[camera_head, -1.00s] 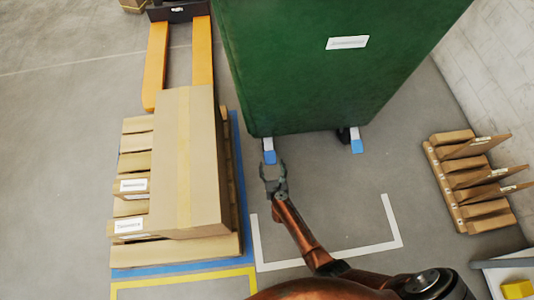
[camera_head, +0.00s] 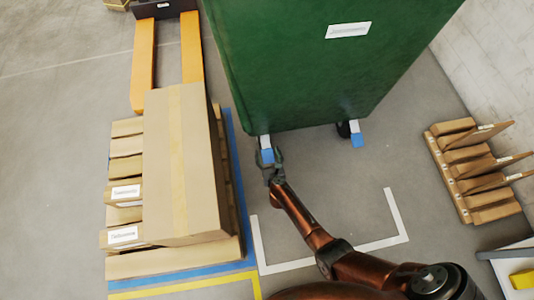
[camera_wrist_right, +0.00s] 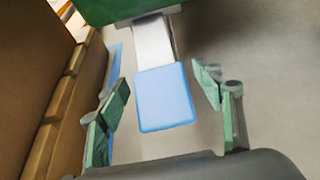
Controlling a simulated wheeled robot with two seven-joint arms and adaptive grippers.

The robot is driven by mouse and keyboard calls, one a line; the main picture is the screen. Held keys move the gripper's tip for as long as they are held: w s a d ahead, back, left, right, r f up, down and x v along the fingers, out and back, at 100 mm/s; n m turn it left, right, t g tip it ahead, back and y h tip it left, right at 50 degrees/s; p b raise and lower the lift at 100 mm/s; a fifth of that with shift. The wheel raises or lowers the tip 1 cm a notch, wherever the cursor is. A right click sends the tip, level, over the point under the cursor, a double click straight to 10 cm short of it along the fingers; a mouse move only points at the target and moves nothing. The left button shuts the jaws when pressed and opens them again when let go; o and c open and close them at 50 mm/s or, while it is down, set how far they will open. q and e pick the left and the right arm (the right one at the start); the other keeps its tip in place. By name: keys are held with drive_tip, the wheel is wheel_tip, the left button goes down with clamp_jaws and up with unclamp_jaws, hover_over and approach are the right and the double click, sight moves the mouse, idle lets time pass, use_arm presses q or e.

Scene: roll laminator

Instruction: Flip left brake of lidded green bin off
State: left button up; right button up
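The green bin (camera_head: 300,70) stands at the top middle of the head view, with a white label on its face. Its left brake (camera_head: 267,155) is a blue pedal on a pale bracket at the bin's lower left corner. In the right wrist view the blue pedal (camera_wrist_right: 165,97) lies between the fingers, with gaps on both sides. My right gripper (camera_head: 269,162) is open around the pedal, and its green-padded fingers (camera_wrist_right: 164,104) do not appear to touch it. The right brake (camera_head: 357,139) is a similar blue pedal. My left gripper is not in view.
Cardboard boxes (camera_head: 185,165) on a pallet stand close to the left of my right gripper. A wooden rack (camera_head: 467,180) stands at the right by the wall.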

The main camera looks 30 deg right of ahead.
clamp_jaws()
idle(0.6)
